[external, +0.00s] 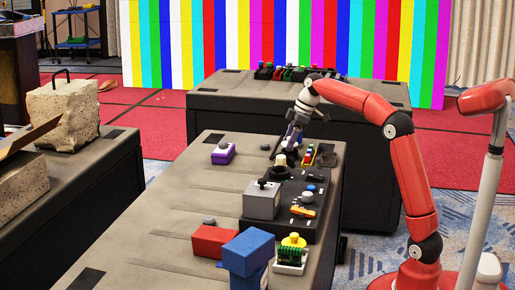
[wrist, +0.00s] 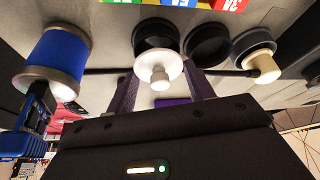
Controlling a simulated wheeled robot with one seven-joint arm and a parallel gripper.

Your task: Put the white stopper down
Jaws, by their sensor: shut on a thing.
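The white stopper (wrist: 158,68), a round disc with a small knob, sits between the two purple fingers of my gripper (wrist: 160,84) in the wrist view. My gripper is shut on it. A black round holder (wrist: 155,33) lies right beside the stopper in that view; I cannot tell whether they touch. In the external view my gripper (external: 291,143) points down over the far end of the dark panel on the near table, and the stopper is small and partly hidden there.
Another black holder (wrist: 207,43) looks empty; one beside it has a cream stopper (wrist: 265,66). A blue cylinder (wrist: 58,58) stands at the wrist view's left. A grey box (external: 262,201), red box (external: 212,242) and purple box (external: 222,154) stand on the table (external: 165,225). Its left part is largely clear.

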